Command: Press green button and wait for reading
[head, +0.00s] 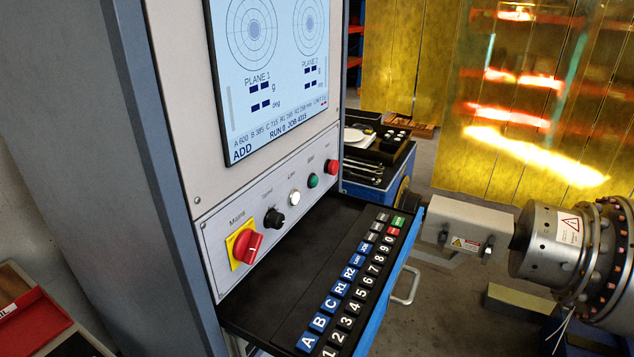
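The green button (313,181) is a small round button on the cabinet's grey control strip, between a white lit button (295,197) and a red button (332,167). Above it the screen (268,70) shows two round polar plots marked PLANE 1 and PLANE 2. Their value fields show dashes, with ADD and RUN 0 at the bottom. Neither of my grippers is in the head view.
A red rotary switch on a yellow plate (245,246) and a black knob (274,218) share the strip. A keyboard drawer (345,265) sticks out below. A metal rotor (560,242) stands at right. A blue tool cart (391,181) stands behind.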

